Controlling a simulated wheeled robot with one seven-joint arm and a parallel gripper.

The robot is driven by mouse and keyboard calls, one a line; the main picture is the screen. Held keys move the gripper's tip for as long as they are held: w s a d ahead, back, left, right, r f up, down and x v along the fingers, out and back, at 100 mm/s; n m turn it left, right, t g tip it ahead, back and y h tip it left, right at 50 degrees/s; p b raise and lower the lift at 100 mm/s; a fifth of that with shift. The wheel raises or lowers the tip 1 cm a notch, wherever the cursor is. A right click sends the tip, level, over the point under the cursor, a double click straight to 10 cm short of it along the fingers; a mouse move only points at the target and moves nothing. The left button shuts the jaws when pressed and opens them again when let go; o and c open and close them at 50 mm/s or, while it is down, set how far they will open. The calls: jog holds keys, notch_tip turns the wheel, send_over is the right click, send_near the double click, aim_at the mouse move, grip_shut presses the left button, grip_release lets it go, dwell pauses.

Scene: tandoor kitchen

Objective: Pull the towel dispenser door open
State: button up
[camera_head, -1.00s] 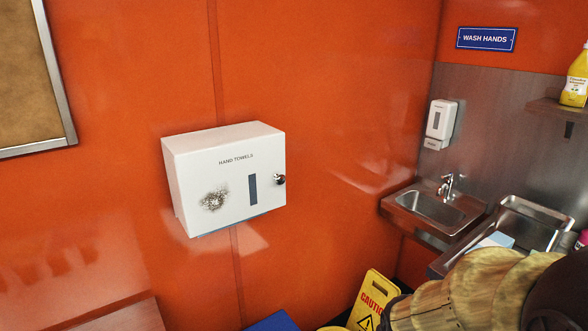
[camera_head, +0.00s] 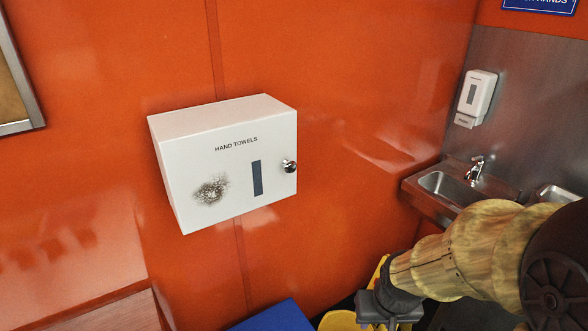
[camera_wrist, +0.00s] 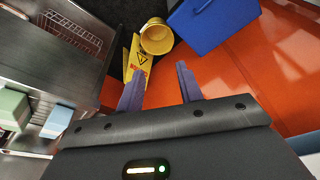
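The white towel dispenser (camera_head: 222,125) hangs on the orange wall in the head view, marked HAND TOWELS. Its front door (camera_head: 228,180) looks shut, with a dark slot, a sooty smudge at lower left and a round metal knob (camera_head: 289,166) near the right edge. My gripper (camera_wrist: 159,88) shows in the wrist view with its two fingers apart and nothing between them. In the head view my arm is at the lower right, below and to the right of the dispenser, not touching it. The dispenser is not in the wrist view.
A steel sink (camera_head: 447,187) and soap dispenser (camera_head: 478,98) are at the right. On the floor are a blue bin (camera_wrist: 212,25), a yellow bucket (camera_wrist: 156,37) and a yellow caution sign (camera_wrist: 138,58). A brown surface (camera_head: 115,312) is at the lower left. The space before the dispenser door looks clear.

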jog(key=o, duration=0.3)
jog(key=shift+o, duration=0.2)
jog(key=w+r+n+t+y+b, duration=0.1)
jog(key=w+r+n+t, duration=0.55)
jog(key=w+t, duration=0.4)
jog(key=w+a+r+n+t+y+b, duration=0.1)
jog(key=a+r+n+t+y, duration=0.1)
jog(key=a+r+n+y, duration=0.5)
notch_tip(320, 180, up, 4)
jog(key=shift+w+a+r+n+y, duration=0.3)
jog(key=shift+n+y, duration=0.25)
jog(key=shift+y, duration=0.45)
jog(key=shift+a, duration=0.1)
